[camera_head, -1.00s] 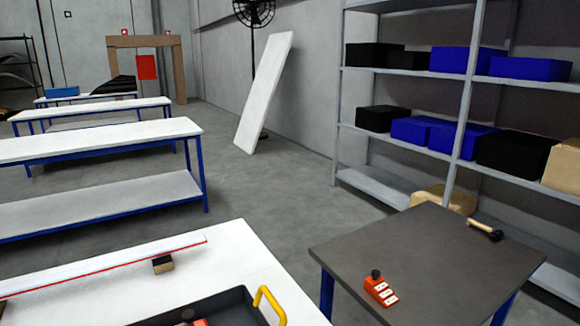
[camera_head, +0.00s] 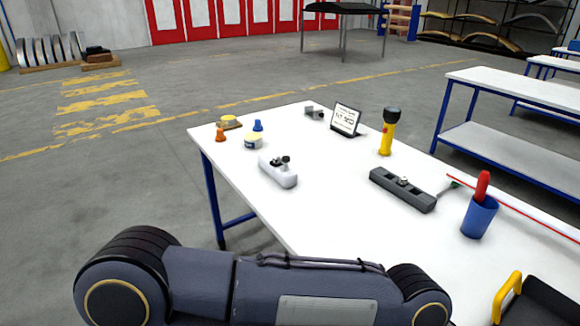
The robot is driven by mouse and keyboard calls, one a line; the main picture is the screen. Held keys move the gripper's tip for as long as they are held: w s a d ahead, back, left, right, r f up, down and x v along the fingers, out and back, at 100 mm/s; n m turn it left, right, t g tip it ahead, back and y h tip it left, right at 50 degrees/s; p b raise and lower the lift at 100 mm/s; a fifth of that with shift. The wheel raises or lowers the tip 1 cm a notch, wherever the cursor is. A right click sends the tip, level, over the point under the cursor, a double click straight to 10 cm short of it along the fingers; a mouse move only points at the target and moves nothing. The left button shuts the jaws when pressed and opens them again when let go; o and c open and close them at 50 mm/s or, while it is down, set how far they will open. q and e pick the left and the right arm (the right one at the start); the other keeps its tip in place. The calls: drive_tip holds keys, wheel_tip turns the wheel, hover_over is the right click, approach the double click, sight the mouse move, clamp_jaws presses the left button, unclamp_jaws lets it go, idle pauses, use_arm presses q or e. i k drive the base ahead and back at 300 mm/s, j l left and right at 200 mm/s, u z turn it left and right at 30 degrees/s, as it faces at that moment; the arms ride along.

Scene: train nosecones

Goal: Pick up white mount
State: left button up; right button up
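A white mount (camera_head: 278,172) with a small dark fitting on its top lies on the white table (camera_head: 330,200), near the table's left edge. A dark grey bar-shaped block (camera_head: 402,189) with a small fitting lies to its right. One of my arm links crosses the bottom of the view, in front of the table. Neither of my grippers is in view. Nothing touches the white mount.
Small orange, blue and yellow items stand at the table's far left corner. A small sign (camera_head: 346,119), a yellow flashlight (camera_head: 389,132) and a blue cup (camera_head: 479,216) with a red handle stand on it. A black tray (camera_head: 540,305) is at lower right. Open floor lies left.

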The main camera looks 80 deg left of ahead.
sight(288, 179)
drive_tip(key=u, duration=3)
drive_tip(key=i+j+z, duration=0.1)
drive_tip(key=z, duration=0.75)
drive_tip(key=i+j+z, duration=0.15)
drive_tip(key=j+z, duration=0.45)
drive_tip(key=i+j+z, duration=0.1)
drive_tip(key=j+z, duration=0.2)
drive_tip(key=j, duration=0.2)
drive_tip(key=j+z, duration=0.1)
drive_tip(key=j, duration=1.05)
drive_tip(key=i, duration=0.05)
